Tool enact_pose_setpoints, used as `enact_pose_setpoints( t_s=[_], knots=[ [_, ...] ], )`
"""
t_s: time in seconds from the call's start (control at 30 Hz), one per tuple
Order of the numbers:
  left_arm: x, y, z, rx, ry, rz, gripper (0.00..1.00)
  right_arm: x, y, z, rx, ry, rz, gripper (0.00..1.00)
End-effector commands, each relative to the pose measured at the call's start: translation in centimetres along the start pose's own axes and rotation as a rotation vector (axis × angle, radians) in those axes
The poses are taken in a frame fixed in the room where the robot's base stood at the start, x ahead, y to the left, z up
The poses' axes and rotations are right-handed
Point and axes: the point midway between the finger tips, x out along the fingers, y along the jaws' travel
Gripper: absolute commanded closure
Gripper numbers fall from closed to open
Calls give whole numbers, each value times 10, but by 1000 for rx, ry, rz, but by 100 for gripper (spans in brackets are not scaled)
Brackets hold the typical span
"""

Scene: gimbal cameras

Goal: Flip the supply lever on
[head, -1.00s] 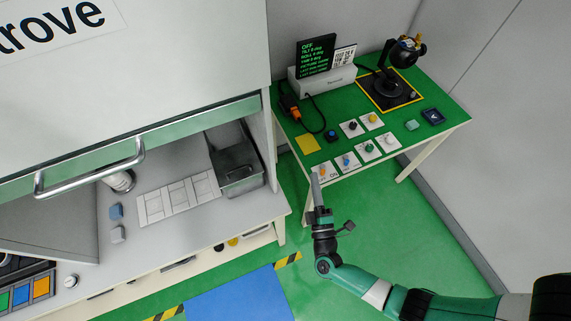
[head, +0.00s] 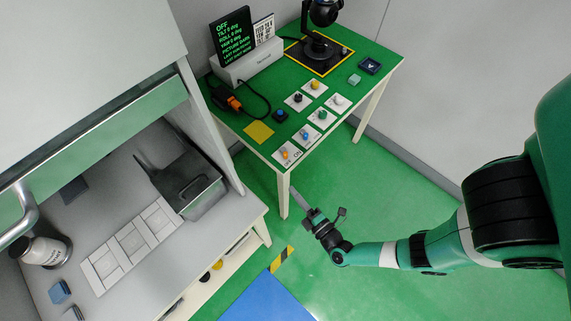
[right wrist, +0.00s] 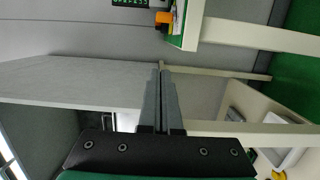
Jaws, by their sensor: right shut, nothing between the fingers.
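A white plate with an orange lever (head: 287,154) sits at the near corner of the green-topped table (head: 352,90), with OFF and ON lettered beside it. I cannot read a supply label, and the lever's position is too small to tell. A display (head: 232,45) at the back of the table reads OFF at its top. My right gripper (head: 298,194) is shut and empty, below the tabletop beside the near table leg. In the right wrist view its closed fingers (right wrist: 161,72) point towards the table's side, touching nothing visible. My left gripper is out of view.
Several other switch plates (head: 320,116) stand close behind the orange lever. An orange connector (head: 234,103) with a black cable lies left. A camera on a gimbal (head: 318,45) stands at the back. A grey bench (head: 210,236) is left; the green floor (head: 400,175) is open.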

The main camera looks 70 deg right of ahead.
Motion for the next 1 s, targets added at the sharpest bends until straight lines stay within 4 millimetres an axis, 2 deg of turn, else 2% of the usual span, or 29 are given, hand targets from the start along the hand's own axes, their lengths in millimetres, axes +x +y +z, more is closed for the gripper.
enact_pose_setpoints(
  t_s=[0.17,0.53,0.7,1.0],
  knots=[
    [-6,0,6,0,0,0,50,20,-2,2,1,-9,2,100],
    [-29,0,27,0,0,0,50,101,-3,2,0,-5,4,100],
    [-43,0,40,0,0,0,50,103,-5,28,-1,-5,4,100],
    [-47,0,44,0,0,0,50,106,0,40,-2,-1,0,100]
  ],
)
